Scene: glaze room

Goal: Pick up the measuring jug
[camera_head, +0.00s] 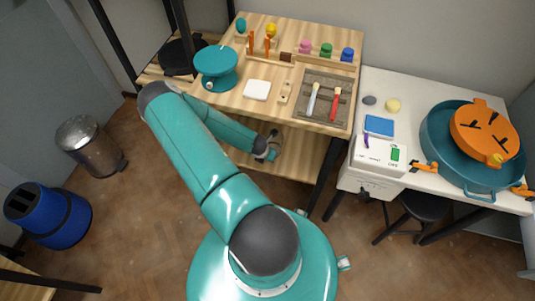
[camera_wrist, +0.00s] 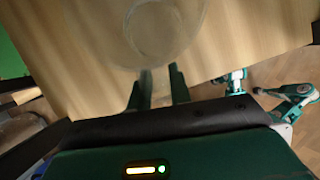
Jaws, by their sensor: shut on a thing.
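The measuring jug (camera_wrist: 165,32) is clear and see-through, and shows faintly at the top of the wrist view against the pale wood of a shelf. My gripper (camera_wrist: 163,78) is shut on its near edge, with the two dark fingers at the jug's side. In the head view my gripper (camera_head: 272,152) reaches under the tabletop, over the lower shelf (camera_head: 300,158). The jug is hard to make out there. I cannot tell whether it touches the shelf or is raised.
The wooden tabletop (camera_head: 225,98) overhangs my gripper and holds a teal banding wheel (camera_head: 216,66), a white tile (camera_head: 257,90) and brushes on a grey mat (camera_head: 305,107). A table leg (camera_head: 322,178) stands right of my gripper. A white table (camera_head: 405,92) stands further right.

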